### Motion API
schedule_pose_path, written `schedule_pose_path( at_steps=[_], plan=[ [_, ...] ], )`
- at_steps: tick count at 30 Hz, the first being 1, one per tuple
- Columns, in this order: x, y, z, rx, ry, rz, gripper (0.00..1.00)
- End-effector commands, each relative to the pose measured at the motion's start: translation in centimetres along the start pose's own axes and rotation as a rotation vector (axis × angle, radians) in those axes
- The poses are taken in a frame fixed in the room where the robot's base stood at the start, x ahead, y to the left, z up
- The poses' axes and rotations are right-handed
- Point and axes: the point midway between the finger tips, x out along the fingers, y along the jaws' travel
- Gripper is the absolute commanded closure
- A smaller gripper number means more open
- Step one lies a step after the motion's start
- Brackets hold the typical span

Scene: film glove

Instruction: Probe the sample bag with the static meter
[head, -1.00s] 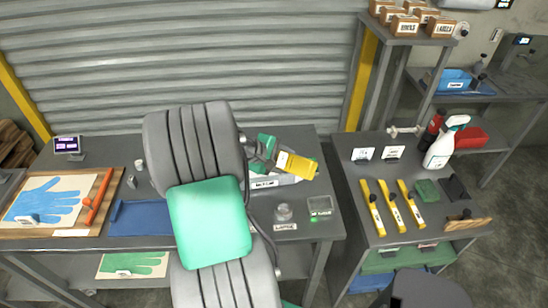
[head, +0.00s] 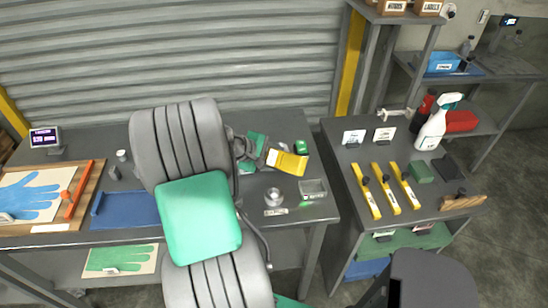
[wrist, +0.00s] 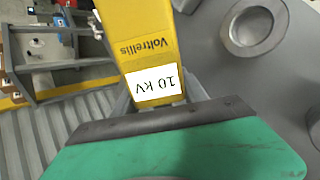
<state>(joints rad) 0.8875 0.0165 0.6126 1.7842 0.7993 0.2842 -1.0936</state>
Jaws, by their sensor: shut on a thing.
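My gripper (head: 267,157) is shut on the yellow static meter (head: 288,163), holding it above the back of the grey workbench. In the wrist view the meter (wrist: 150,50) reads "Voltrellis" and "10 kV", and the green and dark gripper part (wrist: 165,122) crosses its lower end. A clear square item with a green mark (head: 313,189) lies on the bench in front of the meter, to its right. It may be the sample bag, but it is too small to be sure. The meter and this item look apart.
A round metal dish (head: 273,196) sits left of the clear item, also in the wrist view (wrist: 253,27). A blue mat (head: 125,209) and a glove board (head: 60,197) lie left. A side cart (head: 345,165) holds yellow tools (head: 385,188) and a spray bottle (head: 433,128).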

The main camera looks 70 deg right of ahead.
Motion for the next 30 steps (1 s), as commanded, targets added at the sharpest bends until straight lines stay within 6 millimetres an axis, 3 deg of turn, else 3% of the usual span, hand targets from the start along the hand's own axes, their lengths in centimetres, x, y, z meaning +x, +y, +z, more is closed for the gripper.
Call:
schedule_pose_path(
  at_steps=[17, 26, 30],
  plan=[
    [-4.8, 4.8, 1.7, 0.000, 0.000, 0.001, 1.00],
    [-4.7, 4.7, 1.7, 0.000, 0.001, 0.001, 1.00],
    [-5.7, 4.4, 0.4, -0.032, 0.034, 0.013, 1.00]
  ],
)
